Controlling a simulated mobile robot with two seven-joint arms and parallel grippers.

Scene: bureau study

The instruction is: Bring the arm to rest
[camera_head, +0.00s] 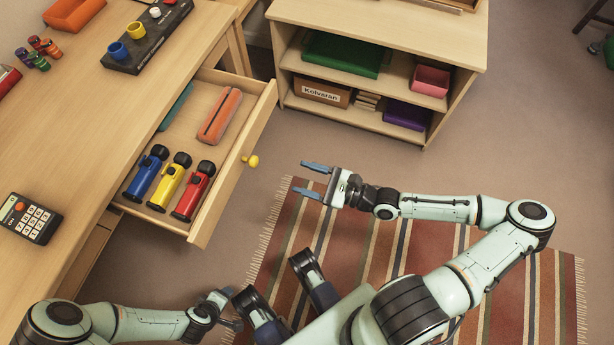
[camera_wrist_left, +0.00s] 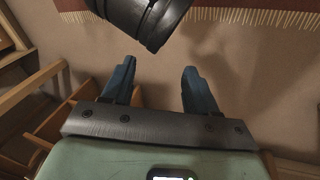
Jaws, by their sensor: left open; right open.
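My right gripper (camera_head: 313,180) is open and empty, its two blue fingers pointing left over the floor and the rug's upper edge, to the right of the open drawer. My left gripper (camera_head: 231,307) is low in the head view, close to my own body and below the drawer. In the left wrist view the left gripper (camera_wrist_left: 158,85) has its two blue fingers apart with nothing between them. A dark rounded part of my own body sits just beyond them.
The desk drawer (camera_head: 230,185) is pulled out, holding blue, yellow and red flashlights (camera_head: 168,185) and an orange case (camera_head: 220,116). A calculator (camera_head: 30,218) lies on the desk (camera_head: 80,130). A low shelf (camera_head: 385,36) stands behind. The striped rug (camera_head: 520,290) lies under my arms.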

